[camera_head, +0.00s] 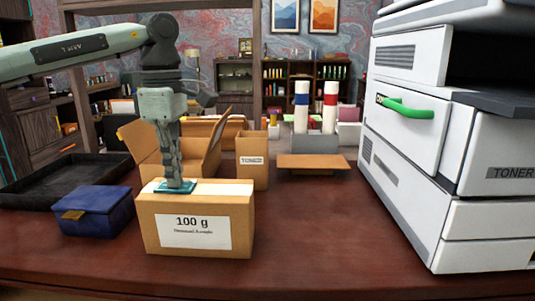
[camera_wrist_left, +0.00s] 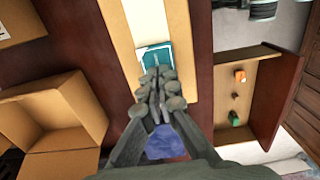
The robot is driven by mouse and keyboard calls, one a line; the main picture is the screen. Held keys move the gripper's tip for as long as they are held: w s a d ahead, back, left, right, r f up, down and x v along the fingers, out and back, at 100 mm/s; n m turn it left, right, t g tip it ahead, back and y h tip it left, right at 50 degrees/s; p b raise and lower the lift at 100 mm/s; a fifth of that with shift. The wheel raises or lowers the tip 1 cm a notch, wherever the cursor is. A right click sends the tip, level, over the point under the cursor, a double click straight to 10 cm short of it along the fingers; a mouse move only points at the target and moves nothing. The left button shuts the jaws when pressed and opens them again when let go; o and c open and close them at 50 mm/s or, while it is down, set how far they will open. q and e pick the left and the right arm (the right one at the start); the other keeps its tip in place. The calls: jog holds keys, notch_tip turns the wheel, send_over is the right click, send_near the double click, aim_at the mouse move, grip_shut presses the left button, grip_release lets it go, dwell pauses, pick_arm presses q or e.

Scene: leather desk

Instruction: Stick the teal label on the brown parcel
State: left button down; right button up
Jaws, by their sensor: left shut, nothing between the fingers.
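The brown parcel (camera_head: 237,222) stands on the desk with a white "100 g" label on its front. Its top, with a pale strip along it, shows in the left wrist view (camera_wrist_left: 178,22). The teal label (camera_head: 181,187) lies flat on the parcel's top, towards its left end; it also shows in the left wrist view (camera_wrist_left: 158,52). My left gripper (camera_head: 174,182) points straight down with its fingers shut and empty, its tips at the teal label, partly covering it. I cannot tell whether the tips touch it. My right gripper is not in view.
A blue box (camera_head: 95,213) stands left of the parcel, with a black tray (camera_head: 50,181) behind it. An open carton (camera_head: 150,148) and a "TONER" box (camera_head: 252,165) stand behind the parcel. A large white printer (camera_head: 425,200) fills the right. The desk between parcel and printer is clear.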

pick_arm(q)
jog(key=shift+f, duration=0.1)
dwell(0.5)
notch_tip(320, 180, up, 7)
jog(key=p, duration=0.6)
dwell(0.4)
